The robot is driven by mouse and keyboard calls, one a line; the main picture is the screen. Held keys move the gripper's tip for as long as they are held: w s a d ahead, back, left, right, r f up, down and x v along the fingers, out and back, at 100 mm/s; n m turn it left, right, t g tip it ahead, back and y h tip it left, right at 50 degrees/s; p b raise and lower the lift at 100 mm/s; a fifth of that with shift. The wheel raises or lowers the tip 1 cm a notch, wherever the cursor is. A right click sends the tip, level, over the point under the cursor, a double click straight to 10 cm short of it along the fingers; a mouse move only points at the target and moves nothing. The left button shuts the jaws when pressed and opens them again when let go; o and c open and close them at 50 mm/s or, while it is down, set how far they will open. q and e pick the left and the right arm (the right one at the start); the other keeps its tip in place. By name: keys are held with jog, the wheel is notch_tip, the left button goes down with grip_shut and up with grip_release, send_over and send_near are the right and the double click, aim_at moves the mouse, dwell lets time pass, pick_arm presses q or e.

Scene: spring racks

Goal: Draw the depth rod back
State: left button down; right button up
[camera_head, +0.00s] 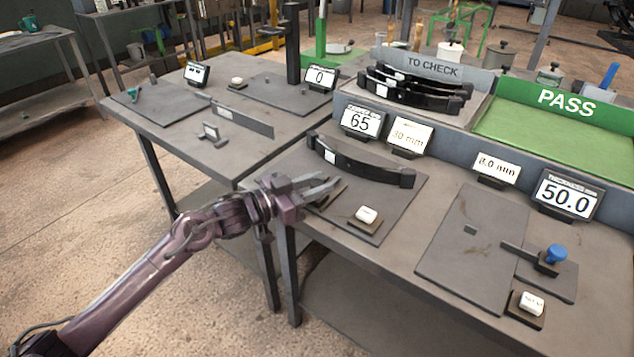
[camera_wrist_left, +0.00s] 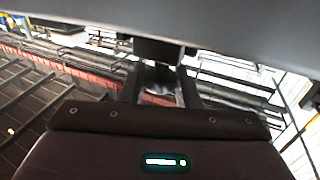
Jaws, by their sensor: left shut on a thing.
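My left gripper (camera_head: 318,190) reaches in from the left to the near-left edge of the grey measuring plate (camera_head: 398,215). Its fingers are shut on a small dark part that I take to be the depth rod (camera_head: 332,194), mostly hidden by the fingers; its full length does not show. In the left wrist view the fingers (camera_wrist_left: 165,88) close around something greyish, too dark to make out. A black curved leaf spring (camera_head: 360,165) lies on the plate just beyond the gripper. My right gripper does not show.
A blue-knobbed gauge (camera_head: 555,255) and 50.0 display (camera_head: 567,196) stand at the right. More springs lie in the TO CHECK rack (camera_head: 430,65); the green PASS tray (camera_head: 550,125) is empty.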

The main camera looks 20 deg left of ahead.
pick_arm(q)
jog(key=shift+f, duration=0.1)
jog(key=c, duration=1.3)
grip_release()
jog(key=shift+s, duration=0.1)
jog(key=shift+c, duration=0.2)
jog(key=shift+o, duration=0.9)
jog(key=shift+s+a, duration=0.1)
jog(key=shift+a, duration=0.05)
jog(key=v, duration=0.7)
jog(key=shift+s, duration=0.2)
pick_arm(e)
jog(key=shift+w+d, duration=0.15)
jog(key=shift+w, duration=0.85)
pick_arm(q)
jog(key=shift+a, duration=0.15)
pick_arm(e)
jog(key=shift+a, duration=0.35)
